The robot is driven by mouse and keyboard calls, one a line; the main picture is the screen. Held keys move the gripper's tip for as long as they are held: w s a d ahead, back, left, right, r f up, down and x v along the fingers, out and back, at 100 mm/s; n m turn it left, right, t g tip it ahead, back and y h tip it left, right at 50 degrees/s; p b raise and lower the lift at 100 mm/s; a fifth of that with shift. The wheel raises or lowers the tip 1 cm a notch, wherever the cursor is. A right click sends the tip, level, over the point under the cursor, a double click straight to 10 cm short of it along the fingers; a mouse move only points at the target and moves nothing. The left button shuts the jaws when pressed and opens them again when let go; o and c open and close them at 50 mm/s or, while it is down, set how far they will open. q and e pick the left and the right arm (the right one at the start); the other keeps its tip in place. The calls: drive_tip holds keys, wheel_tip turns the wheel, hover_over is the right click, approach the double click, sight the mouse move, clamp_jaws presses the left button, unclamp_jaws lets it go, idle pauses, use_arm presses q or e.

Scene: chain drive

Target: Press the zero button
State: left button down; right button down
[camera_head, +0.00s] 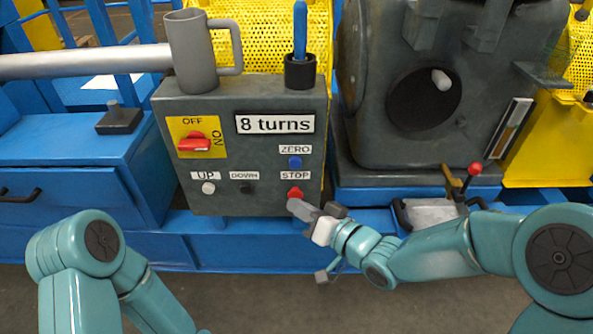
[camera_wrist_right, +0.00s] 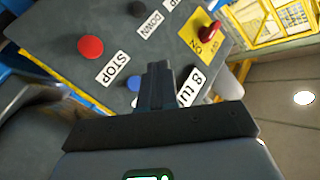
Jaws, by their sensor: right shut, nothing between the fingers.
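The grey control box (camera_head: 230,115) faces me in the head view. Its blue button (camera_head: 295,162) sits under the ZERO label (camera_head: 295,149). The red button (camera_head: 295,192) is below it, under the STOP label (camera_head: 295,175). My right gripper (camera_head: 294,204) is shut and empty, its tips appearing just below the red button. In the right wrist view, the shut fingers (camera_wrist_right: 157,72) point at the panel, and the blue button (camera_wrist_right: 134,83) shows just left of them. The red STOP button (camera_wrist_right: 91,46) is farther left. I cannot tell whether the fingers touch anything. My left gripper is out of view.
The panel also carries a red OFF/ON switch (camera_head: 194,142), a white UP button (camera_head: 208,188), a black DOWN button (camera_head: 248,188) and an "8 turns" display (camera_head: 275,123). A grey mug (camera_head: 192,50) and a black holder (camera_head: 300,71) stand on top. A large grey housing (camera_head: 420,130) stands right.

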sight(295, 163)
drive_tip(key=shift+w, duration=0.1)
drive_tip(key=w+p, duration=0.2)
drive_tip(key=w, duration=0.6)
drive_tip(key=shift+w+p, duration=0.3)
drive_tip(key=shift+p, duration=0.05)
drive_tip(key=shift+w, duration=0.1)
idle(1.9)
drive_tip(key=shift+w, duration=0.3)
drive_tip(key=shift+w+p, duration=0.3)
drive_tip(key=shift+w, duration=0.2)
idle(1.2)
drive_tip(key=shift+s, duration=0.9)
